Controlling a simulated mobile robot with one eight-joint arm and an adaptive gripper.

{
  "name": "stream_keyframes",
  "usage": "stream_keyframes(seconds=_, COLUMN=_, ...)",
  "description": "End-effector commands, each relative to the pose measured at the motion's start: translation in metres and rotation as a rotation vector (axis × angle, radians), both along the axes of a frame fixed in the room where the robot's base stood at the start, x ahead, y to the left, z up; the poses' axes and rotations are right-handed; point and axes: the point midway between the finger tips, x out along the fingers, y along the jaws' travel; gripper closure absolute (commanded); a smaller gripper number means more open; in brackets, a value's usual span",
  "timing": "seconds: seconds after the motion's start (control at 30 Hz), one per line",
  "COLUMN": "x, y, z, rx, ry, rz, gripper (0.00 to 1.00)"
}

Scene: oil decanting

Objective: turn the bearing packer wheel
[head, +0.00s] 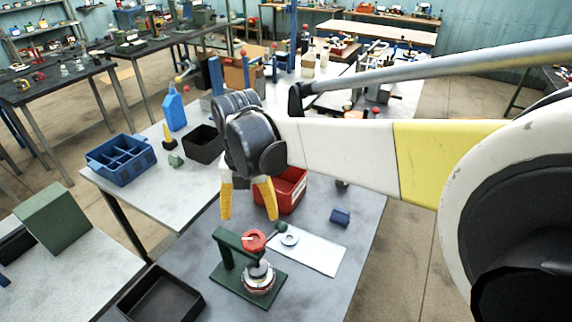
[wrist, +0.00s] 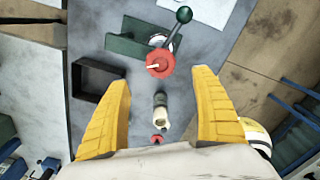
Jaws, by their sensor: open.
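The bearing packer stands on the near grey table, with a green frame and base (head: 228,272) and a silver bowl (head: 259,280). Its red wheel (head: 254,240) is on top with a white mark; a dark lever with a green knob (wrist: 184,14) reaches out beside it. In the wrist view the red wheel (wrist: 161,66) shows just beyond the fingertips, near the midline between them. My gripper (head: 248,212) is open and empty, its yellow fingers pointing down above and behind the wheel, apart from it. In the wrist view my gripper (wrist: 161,78) shows both fingers spread wide.
A black tray (head: 162,295) lies left of the packer. A white sheet (head: 322,257) with a ring (head: 289,239) lies to its right. A red bin (head: 296,187) stands behind, close to my fingers. A blue cylinder (head: 340,217) lies farther right on otherwise clear tabletop.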

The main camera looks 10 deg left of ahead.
Motion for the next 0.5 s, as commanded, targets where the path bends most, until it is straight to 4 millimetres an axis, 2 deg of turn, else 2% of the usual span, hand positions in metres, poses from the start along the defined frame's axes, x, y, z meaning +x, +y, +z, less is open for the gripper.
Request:
stream_keyframes(seconds=0.3, x=0.001, y=-0.001, z=-0.061, rx=0.001, ry=-0.001, rz=-0.004, gripper=0.24)
stream_keyframes(seconds=0.5, x=0.001, y=-0.001, z=-0.091, rx=0.001, ry=-0.002, rz=-0.005, gripper=0.24)
